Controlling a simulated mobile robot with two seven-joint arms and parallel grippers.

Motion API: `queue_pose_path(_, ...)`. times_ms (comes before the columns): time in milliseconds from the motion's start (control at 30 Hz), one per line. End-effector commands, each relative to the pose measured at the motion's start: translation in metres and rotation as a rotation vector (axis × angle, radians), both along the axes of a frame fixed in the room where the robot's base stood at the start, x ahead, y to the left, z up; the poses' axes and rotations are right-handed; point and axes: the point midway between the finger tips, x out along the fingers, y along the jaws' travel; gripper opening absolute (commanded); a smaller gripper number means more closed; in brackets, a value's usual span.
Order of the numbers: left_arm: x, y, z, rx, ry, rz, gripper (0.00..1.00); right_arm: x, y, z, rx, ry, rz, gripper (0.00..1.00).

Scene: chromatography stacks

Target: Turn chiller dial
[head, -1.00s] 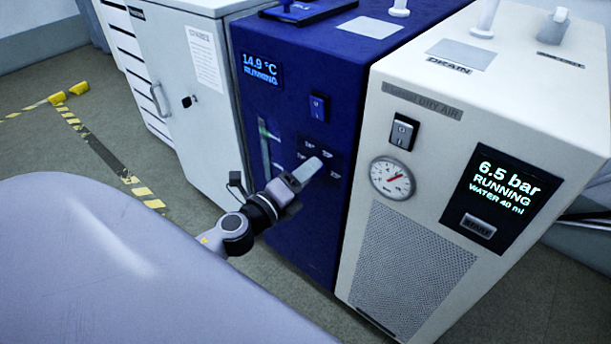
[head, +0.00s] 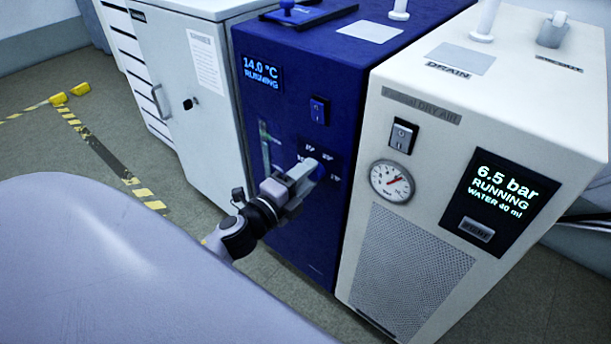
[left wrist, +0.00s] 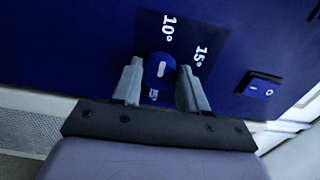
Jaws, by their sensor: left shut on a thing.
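The chiller (head: 282,115) is a dark blue cabinet whose display (head: 262,72) reads 14.0 °C RUNNING. Its round blue dial (left wrist: 156,70) bears a short white mark, seen in the left wrist view, with printed labels 10° and 15° beside it. My left gripper (head: 313,171) is at the chiller's front panel. In the left wrist view its fingers (left wrist: 159,86) are on either side of the dial and shut on it. In the head view the gripper hides most of the dial. My right gripper is in neither view.
A rocker switch (head: 319,110) sits above the dial. A white dry air unit (head: 417,240) with a gauge (head: 391,181) stands right of the chiller, close against it. A grey cabinet (head: 190,110) stands left. Open floor (head: 60,155) lies at far left.

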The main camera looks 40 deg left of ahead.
Motion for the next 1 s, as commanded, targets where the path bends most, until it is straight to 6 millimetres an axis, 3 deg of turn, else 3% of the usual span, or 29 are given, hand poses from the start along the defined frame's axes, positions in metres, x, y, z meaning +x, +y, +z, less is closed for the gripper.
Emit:
queue_pose_path(233, 0.000, 0.001, 0.000, -0.004, 0.000, 0.002, 0.12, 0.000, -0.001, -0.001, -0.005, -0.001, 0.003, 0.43)
queue_pose_path(267, 0.000, 0.001, 0.000, -0.003, 0.000, 0.002, 0.49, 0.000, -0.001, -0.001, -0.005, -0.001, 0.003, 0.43)
queue_pose_path(300, 0.000, 0.000, 0.000, -0.003, 0.000, 0.002, 0.62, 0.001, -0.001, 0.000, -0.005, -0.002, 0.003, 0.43)
queue_pose_path(333, 0.000, 0.000, 0.000, -0.003, 0.000, 0.002, 0.67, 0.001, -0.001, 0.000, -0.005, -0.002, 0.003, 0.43)
queue_pose_path(667, -0.002, 0.000, 0.000, -0.002, 0.001, 0.001, 0.67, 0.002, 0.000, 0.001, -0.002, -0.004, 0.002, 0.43)
queue_pose_path(1000, -0.039, 0.003, -0.001, -0.004, 0.002, 0.002, 0.67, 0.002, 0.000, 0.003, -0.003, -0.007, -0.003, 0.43)
